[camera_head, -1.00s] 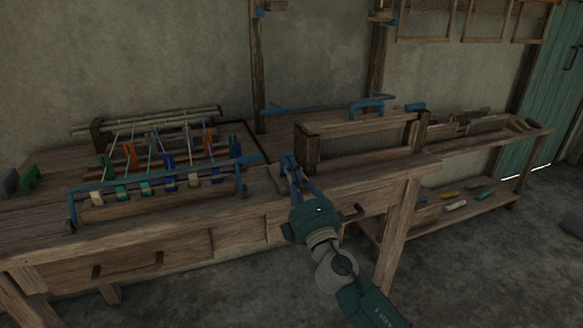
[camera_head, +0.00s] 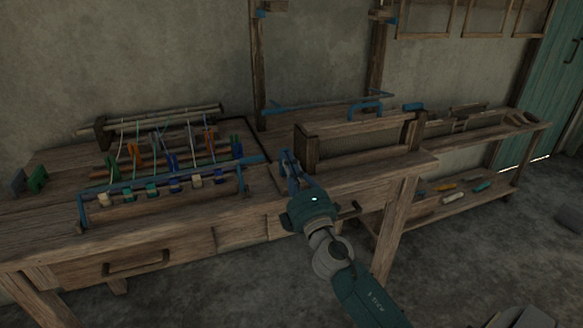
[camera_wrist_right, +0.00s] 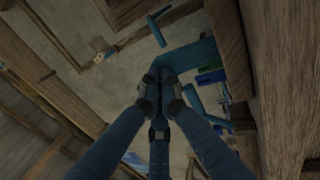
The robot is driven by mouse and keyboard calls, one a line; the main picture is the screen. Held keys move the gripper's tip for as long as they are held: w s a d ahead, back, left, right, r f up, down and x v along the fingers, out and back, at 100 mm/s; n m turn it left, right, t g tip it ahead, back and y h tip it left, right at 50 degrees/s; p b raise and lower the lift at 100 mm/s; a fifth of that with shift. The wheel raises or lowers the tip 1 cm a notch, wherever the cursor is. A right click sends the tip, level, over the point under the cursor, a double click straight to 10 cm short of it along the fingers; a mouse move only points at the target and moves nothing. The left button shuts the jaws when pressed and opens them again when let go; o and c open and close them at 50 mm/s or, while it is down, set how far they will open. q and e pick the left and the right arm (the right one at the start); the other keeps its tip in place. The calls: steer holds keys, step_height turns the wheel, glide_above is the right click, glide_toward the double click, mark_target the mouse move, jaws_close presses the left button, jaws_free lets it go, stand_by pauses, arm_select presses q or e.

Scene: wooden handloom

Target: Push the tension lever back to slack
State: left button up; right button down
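My right gripper (camera_head: 287,160) is low over the bench top, between the loom and a raised wooden beam. In the right wrist view its fingertips (camera_wrist_right: 160,76) are together, with nothing clear between them. A teal-blue bar (camera_wrist_right: 192,57) lies just beyond the tips; I cannot tell whether they touch it. I cannot tell for sure which blue part is the tension lever. My left gripper is not in view.
The loom (camera_head: 120,215) carries coloured blocks and strings. The raised wooden beam (camera_head: 350,128) has a blue arched handle (camera_head: 366,107) on top. A long blue rod (camera_head: 320,103) lies behind it. A lower shelf (camera_head: 435,210) at right holds several small coloured items.

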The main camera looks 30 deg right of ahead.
steer(key=shift+w+d+r, duration=0.1)
steer(key=shift+w+r, duration=0.25)
steer(key=shift+w, duration=0.05)
steer(key=shift+x, duration=0.9)
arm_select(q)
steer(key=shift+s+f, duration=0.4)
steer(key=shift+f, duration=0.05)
arm_select(e)
steer(key=shift+s+f, duration=0.1)
steer(key=shift+s, duration=0.05)
steer(key=v, duration=1.1)
steer(key=shift+s+a, duration=0.2)
steer(key=shift+s, duration=0.15)
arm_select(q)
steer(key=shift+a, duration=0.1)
arm_select(e)
steer(key=shift+f, duration=0.15)
